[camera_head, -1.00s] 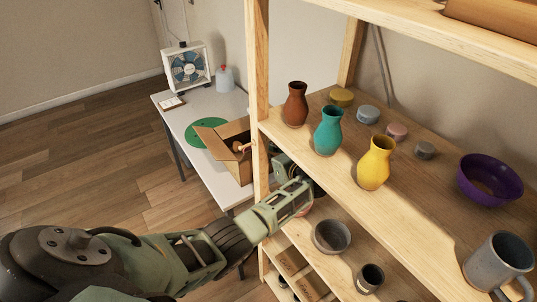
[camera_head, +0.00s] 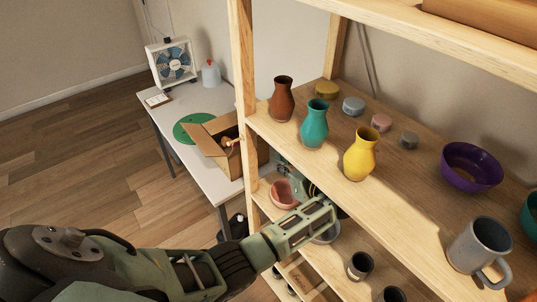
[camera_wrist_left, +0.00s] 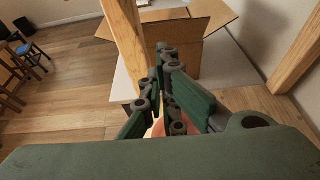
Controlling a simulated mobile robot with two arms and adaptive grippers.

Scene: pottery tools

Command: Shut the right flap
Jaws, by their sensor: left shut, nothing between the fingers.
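A brown cardboard box (camera_head: 249,158) stands on the white table behind the shelf post. One flap (camera_head: 203,140) spreads outward on its left in the head view, and a wooden-looking item (camera_head: 230,143) shows in its opening. In the left wrist view the box (camera_wrist_left: 186,57) is ahead, with a flap (camera_wrist_left: 217,12) sticking out at its upper right. The post hides part of the box in both views. My left gripper (camera_head: 285,168) is partly hidden by the shelf. In the wrist view its fingers (camera_wrist_left: 167,55) are shut and empty, before the box; contact cannot be told. My right gripper is not in view.
The wooden shelf post (camera_head: 243,75) stands close to the box. Vases, including a yellow one (camera_head: 360,153), stand on the shelf above my left arm. A pink bowl (camera_head: 284,194) is on a lower shelf. A green disc (camera_head: 190,127) and fan (camera_head: 171,64) are on the table.

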